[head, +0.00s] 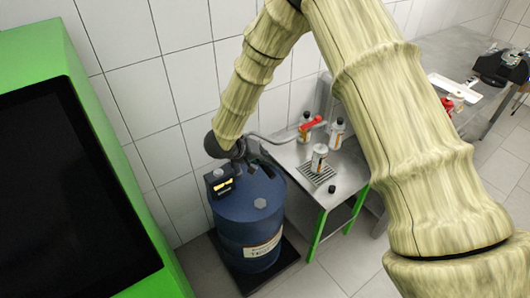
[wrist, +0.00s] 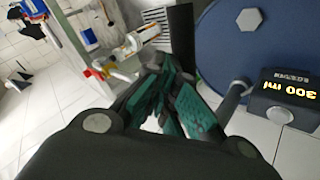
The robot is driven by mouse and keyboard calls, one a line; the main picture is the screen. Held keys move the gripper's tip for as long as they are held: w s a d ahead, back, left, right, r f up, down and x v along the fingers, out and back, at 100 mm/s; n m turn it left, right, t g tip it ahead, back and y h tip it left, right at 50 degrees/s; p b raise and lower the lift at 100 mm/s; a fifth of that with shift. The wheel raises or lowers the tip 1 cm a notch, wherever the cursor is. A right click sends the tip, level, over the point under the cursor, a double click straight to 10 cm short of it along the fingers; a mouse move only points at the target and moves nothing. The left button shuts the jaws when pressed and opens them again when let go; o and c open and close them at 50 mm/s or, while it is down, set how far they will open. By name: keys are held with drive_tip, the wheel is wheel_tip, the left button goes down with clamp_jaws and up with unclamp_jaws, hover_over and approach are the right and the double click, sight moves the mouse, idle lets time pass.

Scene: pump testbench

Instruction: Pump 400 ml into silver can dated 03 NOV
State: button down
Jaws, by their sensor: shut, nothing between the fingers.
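The pump's spout ends in a red nozzle (head: 311,124). The dates are unreadable. My gripper (wrist: 172,100) is shut and empty, just above the drum top by the pump.
The steel side table (head: 345,178) has green legs and stands right of the drum. A small black cap (head: 332,188) lies on it. A large green cabinet (head: 60,60) fills the left. A tiled wall is close behind; a further bench (head: 440,55) is at the upper right.

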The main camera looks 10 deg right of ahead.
drive_tip(key=shift+s+f, duration=0.15)
drive_tip(key=shift+f, duration=1.3)
idle(1.8)
drive_tip(key=shift+r, duration=0.1)
idle(0.5)
wheel_tip(320, 180, up, 10)
drive_tip(key=w+p, duration=0.1)
drive_tip(key=p, duration=0.8)
drive_tip(key=shift+a, duration=0.15)
idle(0.8)
idle(0.4)
drive_tip(key=shift+w+a+r+p, duration=0.15)
drive_tip(key=shift+r+p, duration=0.1)
drive_tip(key=shift+r, duration=1)
drive_tip(key=shift+w+d+r+p, duration=0.1)
drive_tip(key=shift+r+p, duration=0.15)
drive_tip(key=shift+r, duration=1)
